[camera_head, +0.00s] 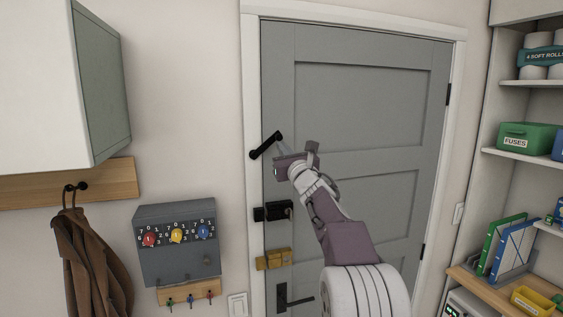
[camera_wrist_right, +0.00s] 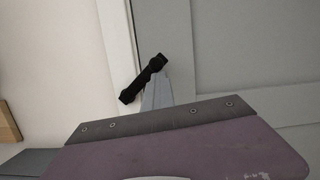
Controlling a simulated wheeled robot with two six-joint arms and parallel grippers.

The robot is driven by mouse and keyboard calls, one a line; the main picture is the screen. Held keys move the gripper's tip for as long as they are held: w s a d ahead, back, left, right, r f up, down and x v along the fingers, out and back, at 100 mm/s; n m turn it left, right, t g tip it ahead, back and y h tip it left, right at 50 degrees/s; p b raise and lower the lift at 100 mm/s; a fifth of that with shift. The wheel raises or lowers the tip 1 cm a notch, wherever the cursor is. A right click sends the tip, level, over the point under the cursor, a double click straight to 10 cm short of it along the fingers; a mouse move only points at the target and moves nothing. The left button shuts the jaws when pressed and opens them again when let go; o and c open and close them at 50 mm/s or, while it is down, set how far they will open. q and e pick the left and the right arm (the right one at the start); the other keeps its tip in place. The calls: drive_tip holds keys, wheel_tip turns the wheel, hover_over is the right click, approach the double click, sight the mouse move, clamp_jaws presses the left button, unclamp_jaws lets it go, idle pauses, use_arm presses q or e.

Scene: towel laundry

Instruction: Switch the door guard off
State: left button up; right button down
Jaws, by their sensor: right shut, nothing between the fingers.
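The door guard (camera_head: 265,147) is a black bar at the left edge of the grey door (camera_head: 360,110), high above the other locks. It slants up to the right from the door frame onto the door. The guard also shows in the right wrist view (camera_wrist_right: 143,80). My right gripper (camera_head: 281,147) is shut and empty, its tips close by the guard's upper right end. In the wrist view the grey fingers (camera_wrist_right: 157,92) lie just below and right of the bar; I cannot tell whether they touch it. My left gripper is not in view.
Below the guard are a black latch (camera_head: 273,211), a brass lock (camera_head: 273,259) and a black handle (camera_head: 292,299). Left are a grey box with coloured dials (camera_head: 178,245), hanging keys and a brown coat (camera_head: 90,265). Shelves (camera_head: 520,155) stand at the right.

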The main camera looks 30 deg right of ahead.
sight(274, 137)
drive_tip(key=r+n, duration=0.1)
drive_tip(key=a+r+n+y, duration=0.1)
drive_tip(key=n, duration=0.1)
drive_tip(key=shift+w+n, duration=0.1)
drive_tip(key=shift+n, duration=0.2)
drive_tip(key=n, duration=0.1)
drive_tip(key=a+r+n+y, duration=0.1)
drive_tip(key=n, duration=0.2)
drive_tip(key=shift+w+a+r+y+p, duration=0.2)
drive_tip(key=shift+a+r+y+p, duration=0.1)
drive_tip(key=shift+p, duration=0.1)
drive_tip(key=n, duration=0.1)
drive_tip(key=a+n, duration=0.2)
drive_tip(key=shift+w+r+g+y, duration=0.25)
drive_tip(key=shift+r+g+y, duration=0.05)
drive_tip(key=shift+r+y, duration=0.1)
drive_tip(key=shift+a, duration=0.1)
